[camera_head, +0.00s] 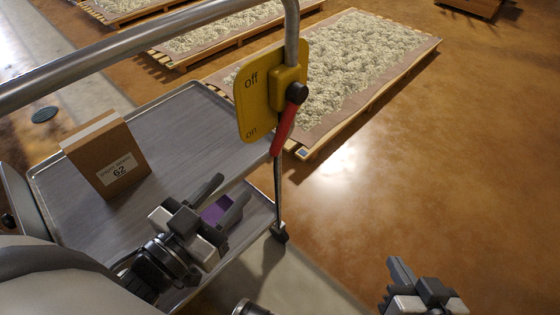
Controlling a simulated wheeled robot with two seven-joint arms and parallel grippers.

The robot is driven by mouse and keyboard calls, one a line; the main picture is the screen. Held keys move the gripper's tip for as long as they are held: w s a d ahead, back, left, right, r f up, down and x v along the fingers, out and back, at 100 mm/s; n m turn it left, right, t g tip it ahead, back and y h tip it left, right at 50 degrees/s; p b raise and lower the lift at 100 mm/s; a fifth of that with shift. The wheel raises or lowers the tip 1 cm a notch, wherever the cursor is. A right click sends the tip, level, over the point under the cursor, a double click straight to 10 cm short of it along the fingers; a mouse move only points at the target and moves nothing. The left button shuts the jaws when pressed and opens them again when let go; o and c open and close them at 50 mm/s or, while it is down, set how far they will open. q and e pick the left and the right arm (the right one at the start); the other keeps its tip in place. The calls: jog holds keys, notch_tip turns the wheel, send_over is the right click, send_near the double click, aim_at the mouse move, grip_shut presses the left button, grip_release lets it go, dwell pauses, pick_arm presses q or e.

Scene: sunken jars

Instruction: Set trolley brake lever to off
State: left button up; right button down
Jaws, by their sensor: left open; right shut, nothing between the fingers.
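The brake lever (285,128) is a red handle on a black pivot (297,93), mounted on a yellow plate (256,106) on the trolley's post. The plate reads "off" at the top and "on" at the bottom. The lever points down, toward the "on" end. The trolley (190,122) has a grey metal tray and a thick tubular handle (140,55). My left gripper (228,195) is open and empty over the tray's near right part, below and left of the lever, not touching it. My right gripper (398,272) is shut and empty at the bottom right, over the floor.
A brown box (108,160) labelled 62 stands on the tray. A purple thing (216,210) shows partly behind my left gripper. Pallets of pale material, one nearest (350,60), lie behind the trolley. The brown floor (450,160) on the right is clear.

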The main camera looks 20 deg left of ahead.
aim_at(276, 141)
pick_arm(q)
jog(key=w+d, duration=0.1)
jog(key=w, duration=0.4)
jog(key=w+d, duration=0.1)
jog(key=w, duration=0.4)
jog(key=w+b, duration=0.1)
jog(key=w, duration=0.4)
jog(key=shift+w+d, duration=0.35)
jog(key=shift+d, duration=0.05)
grip_shut()
